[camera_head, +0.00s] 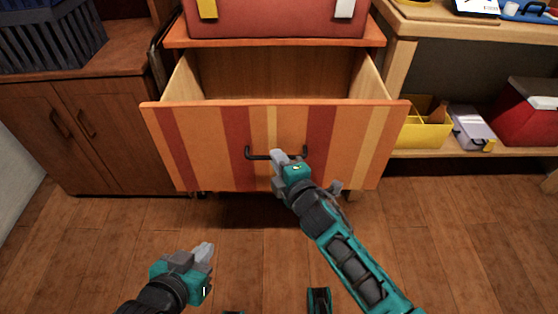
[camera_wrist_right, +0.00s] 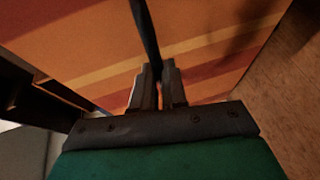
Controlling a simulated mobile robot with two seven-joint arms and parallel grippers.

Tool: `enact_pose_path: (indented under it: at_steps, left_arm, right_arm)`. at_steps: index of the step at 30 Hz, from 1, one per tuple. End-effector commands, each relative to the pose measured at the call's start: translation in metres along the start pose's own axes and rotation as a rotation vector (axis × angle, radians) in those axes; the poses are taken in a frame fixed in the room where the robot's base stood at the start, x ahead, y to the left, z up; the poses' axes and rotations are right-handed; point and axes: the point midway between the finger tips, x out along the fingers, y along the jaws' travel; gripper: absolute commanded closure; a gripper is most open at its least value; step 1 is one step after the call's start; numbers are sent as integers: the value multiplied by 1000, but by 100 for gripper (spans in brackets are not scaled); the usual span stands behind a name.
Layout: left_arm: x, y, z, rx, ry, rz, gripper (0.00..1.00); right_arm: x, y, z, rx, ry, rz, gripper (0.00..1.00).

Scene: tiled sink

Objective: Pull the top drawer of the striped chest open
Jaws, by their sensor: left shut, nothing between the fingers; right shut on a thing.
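The striped chest has an orange top (camera_head: 275,42), and its top drawer (camera_head: 215,140) with orange, red and yellow stripes stands well out from the body. The drawer's inside is visible and looks empty. A dark bar handle (camera_head: 262,156) is on the drawer front. My right gripper (camera_head: 278,157) is shut on the handle; in the right wrist view its fingers (camera_wrist_right: 158,85) close around the dark bar (camera_wrist_right: 145,30). My left gripper (camera_head: 207,250) is shut and empty, low over the floor at the left, apart from the chest.
A red box (camera_head: 275,18) sits on top of the chest. A brown cabinet (camera_head: 90,130) with a dark slatted crate (camera_head: 45,38) stands at the left. At the right, a wooden shelf holds a yellow bin (camera_head: 425,130) and a red cooler (camera_head: 525,115). The wooden floor (camera_head: 90,235) in front is clear.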

Motion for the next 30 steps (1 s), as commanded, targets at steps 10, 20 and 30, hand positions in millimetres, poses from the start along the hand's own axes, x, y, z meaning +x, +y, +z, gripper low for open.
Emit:
enact_pose_path:
  at_steps: [10, 20, 30]
  left_arm:
    - [0, 0, -3, 0, 6, 0, 100]
    - [-1, 0, -4, 1, 6, 0, 100]
    - [-10, -2, -14, 1, 7, -8, 100]
  right_arm:
    - [0, 0, 0, 0, -1, -1, 65]
    - [-4, 0, 0, 0, -1, -1, 63]
    - [-65, 1, 0, 1, -2, -5, 63]
